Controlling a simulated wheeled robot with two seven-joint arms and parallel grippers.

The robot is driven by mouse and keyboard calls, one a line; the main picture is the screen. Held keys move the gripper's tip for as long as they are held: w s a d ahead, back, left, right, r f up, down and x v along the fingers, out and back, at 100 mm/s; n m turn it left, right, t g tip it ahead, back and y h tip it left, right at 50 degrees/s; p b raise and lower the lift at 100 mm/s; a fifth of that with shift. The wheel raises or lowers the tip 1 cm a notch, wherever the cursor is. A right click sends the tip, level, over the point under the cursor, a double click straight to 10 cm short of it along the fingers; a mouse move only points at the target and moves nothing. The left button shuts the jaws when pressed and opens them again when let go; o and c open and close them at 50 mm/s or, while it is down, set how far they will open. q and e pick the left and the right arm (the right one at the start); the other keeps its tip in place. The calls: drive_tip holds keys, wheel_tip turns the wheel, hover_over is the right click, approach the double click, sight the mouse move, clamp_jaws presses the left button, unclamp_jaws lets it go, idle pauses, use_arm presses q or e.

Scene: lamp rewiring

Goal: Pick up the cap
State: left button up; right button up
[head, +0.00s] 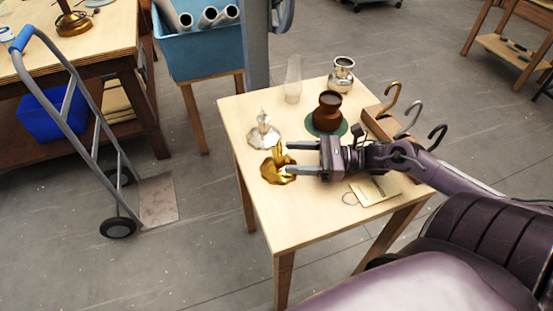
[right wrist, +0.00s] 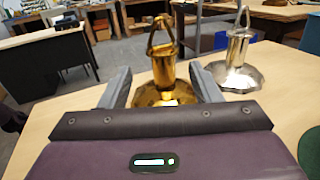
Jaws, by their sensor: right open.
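A golden cap (head: 278,167) with a flared, faceted base, a neck and a ring on top stands near the table's left edge. In the right wrist view the golden cap (right wrist: 163,64) is upright, straight ahead. My right gripper (head: 289,158) is open, with its fingers reaching on either side of the golden cap; I cannot tell whether they touch it. The open fingers also show in the right wrist view (right wrist: 163,88). A similar silver cap (head: 264,131) stands just behind, and to the right in the right wrist view (right wrist: 238,60). My left gripper is not in view.
On the light wooden table (head: 310,222) stand a brown pot (head: 327,114) on a green mat, a clear glass (head: 293,80), a silver jar (head: 342,74) and a hook rack (head: 376,122). A tag (head: 375,190) lies at the front right. The table's front left is clear.

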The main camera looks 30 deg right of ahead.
sight(274, 153)
drive_tip(key=shift+w+a+r, duration=0.1)
drive_tip(key=shift+w+a, duration=0.2)
drive_tip(key=shift+a, duration=0.2)
drive_tip(key=shift+w+a+r+p, duration=0.15)
drive_tip(key=shift+w+a+p, duration=0.1)
drive_tip(key=shift+w+p, duration=0.05)
drive_tip(key=p+x, duration=0.1)
drive_tip(key=x, duration=0.2)
drive_tip(key=shift+w+r, duration=0.2)
drive_tip(key=shift+w+a+f, duration=0.15)
drive_tip(key=shift+w+a, duration=0.15)
drive_tip(key=shift+a, duration=0.15)
drive_tip(key=shift+c, duration=0.3)
drive_tip(key=c, duration=1)
drive_tip(key=shift+c, duration=0.2)
